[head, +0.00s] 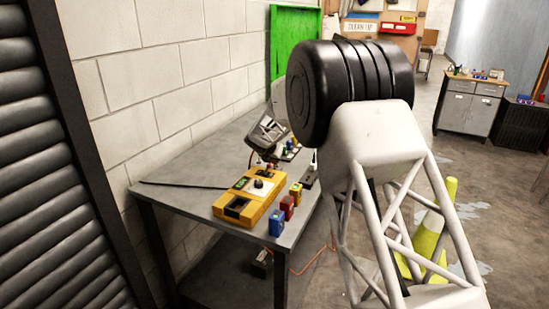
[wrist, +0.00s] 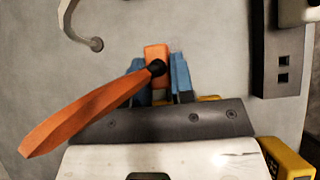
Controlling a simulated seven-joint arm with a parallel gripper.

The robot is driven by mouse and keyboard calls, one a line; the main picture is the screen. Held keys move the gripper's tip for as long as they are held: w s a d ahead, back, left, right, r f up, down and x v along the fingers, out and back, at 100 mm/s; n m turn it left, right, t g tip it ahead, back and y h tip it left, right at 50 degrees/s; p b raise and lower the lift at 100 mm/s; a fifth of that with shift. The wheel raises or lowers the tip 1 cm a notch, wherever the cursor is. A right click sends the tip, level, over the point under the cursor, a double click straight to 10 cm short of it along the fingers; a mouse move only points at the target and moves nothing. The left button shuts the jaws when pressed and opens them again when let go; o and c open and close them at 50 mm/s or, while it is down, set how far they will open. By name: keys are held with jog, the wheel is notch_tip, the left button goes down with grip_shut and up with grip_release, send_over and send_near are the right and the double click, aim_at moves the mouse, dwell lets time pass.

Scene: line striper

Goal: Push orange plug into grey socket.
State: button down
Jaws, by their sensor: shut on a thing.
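In the wrist view my gripper (wrist: 157,75) has blue fingers, shut on the orange plug (wrist: 156,51). The plug's end shows above the fingers, and a black collar joins it to a thick orange cable (wrist: 85,110) running to the lower left. A dark grey block with two square holes, which looks like the grey socket (wrist: 283,62), lies at the upper right, apart from the plug. In the head view my gripper (head: 266,160) is low over the workbench; the plug is too small to make out there.
A yellow box (head: 248,197) stands on the grey workbench (head: 180,195), with a blue block (head: 276,223), a red block (head: 287,207) and another yellow block (head: 296,193) along the right edge. A yellow corner (wrist: 290,160) shows in the wrist view. The bench's left part is mostly clear.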

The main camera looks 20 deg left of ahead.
jog(key=shift+s+f, duration=0.1)
jog(key=shift+f, duration=0.75)
dwell(1.0)
jog(key=shift+r, duration=0.3)
jog(key=shift+r, duration=0.45)
jog(key=shift+f, duration=0.35)
dwell(3.1)
jog(key=shift+r, duration=0.4)
jog(key=shift+r, duration=0.1)
dwell(0.5)
dwell(0.9)
